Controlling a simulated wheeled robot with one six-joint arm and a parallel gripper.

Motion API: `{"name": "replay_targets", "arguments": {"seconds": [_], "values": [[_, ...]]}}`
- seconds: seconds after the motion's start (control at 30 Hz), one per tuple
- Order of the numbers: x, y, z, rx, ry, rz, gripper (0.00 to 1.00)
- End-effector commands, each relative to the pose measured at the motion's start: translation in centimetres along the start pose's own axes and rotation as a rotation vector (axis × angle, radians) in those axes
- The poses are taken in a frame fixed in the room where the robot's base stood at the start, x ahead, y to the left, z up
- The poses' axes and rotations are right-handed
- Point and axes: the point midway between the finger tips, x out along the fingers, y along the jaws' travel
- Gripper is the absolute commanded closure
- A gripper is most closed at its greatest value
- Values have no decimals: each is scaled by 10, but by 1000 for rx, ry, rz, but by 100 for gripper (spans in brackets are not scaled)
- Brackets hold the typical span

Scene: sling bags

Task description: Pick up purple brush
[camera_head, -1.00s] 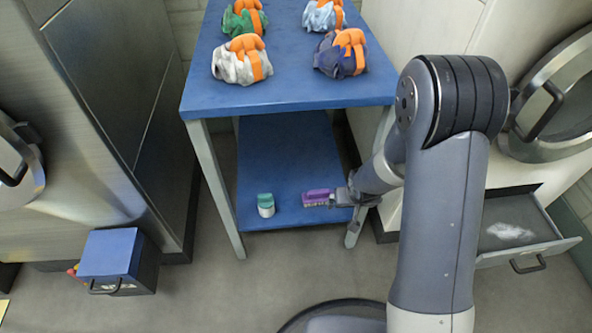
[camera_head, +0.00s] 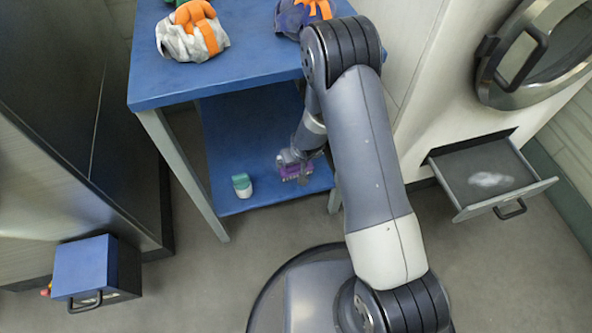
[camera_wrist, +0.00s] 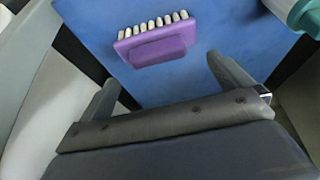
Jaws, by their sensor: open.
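The purple brush (camera_head: 292,170) lies on the blue lower shelf (camera_head: 225,199) of the table, partly covered by my gripper (camera_head: 286,158) in the head view. In the wrist view the purple brush (camera_wrist: 158,44) lies on the blue surface with a row of pale bristle tufts along its upper edge. My gripper (camera_wrist: 165,82) is open and empty there, its fingers spread on either side below the brush, with a gap between them and the brush.
A green and white object (camera_head: 242,185) stands on the lower shelf left of the brush; a teal and white thing (camera_wrist: 298,14) shows at the wrist view's upper right. Sling bags (camera_head: 191,36) lie on the tabletop (camera_head: 160,80) above. An open drawer (camera_head: 490,180) juts out at right.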

Motion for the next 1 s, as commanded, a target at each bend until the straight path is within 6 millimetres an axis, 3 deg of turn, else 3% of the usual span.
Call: {"name": "replay_targets", "arguments": {"seconds": [0.27,0.53,1.0], "values": [[41,2,6,1,-1,0,2],[44,2,5,0,-1,0,2],[44,2,5,0,-1,0,40]]}}
